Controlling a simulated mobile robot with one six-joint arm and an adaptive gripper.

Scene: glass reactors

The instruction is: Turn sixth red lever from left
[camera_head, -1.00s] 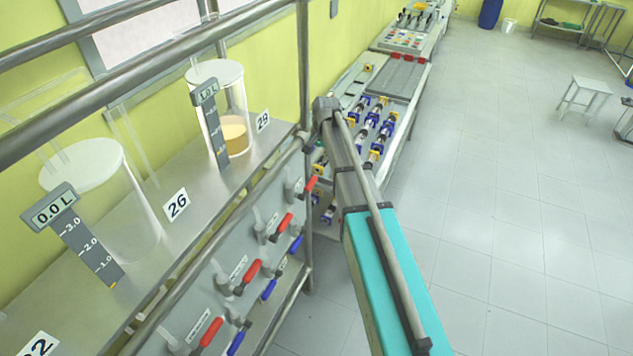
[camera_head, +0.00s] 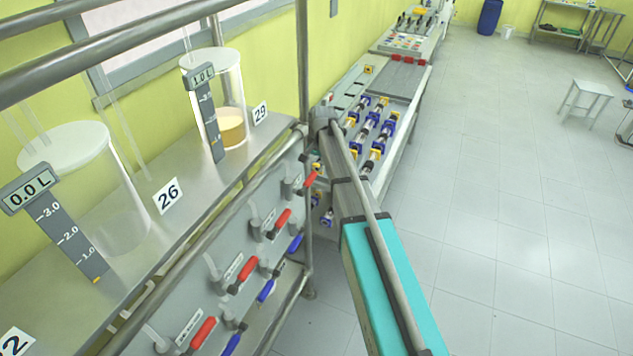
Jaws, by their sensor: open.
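Red levers run along the panel under the shelf. I see one at the bottom (camera_head: 202,333), one above it (camera_head: 248,269), a third (camera_head: 282,219), and a far one (camera_head: 308,180) close to the frame post. The row is cut off at the bottom left, so I cannot count which is sixth from the left. My teal and grey arm reaches up toward the post, and its far joint appears close to the far lever.
Blue levers (camera_head: 265,291) sit below the red ones. Glass reactors (camera_head: 100,190) with labels 26 and 29 stand on the metal shelf (camera_head: 150,240). A steel post (camera_head: 303,60) rises at the shelf's end.

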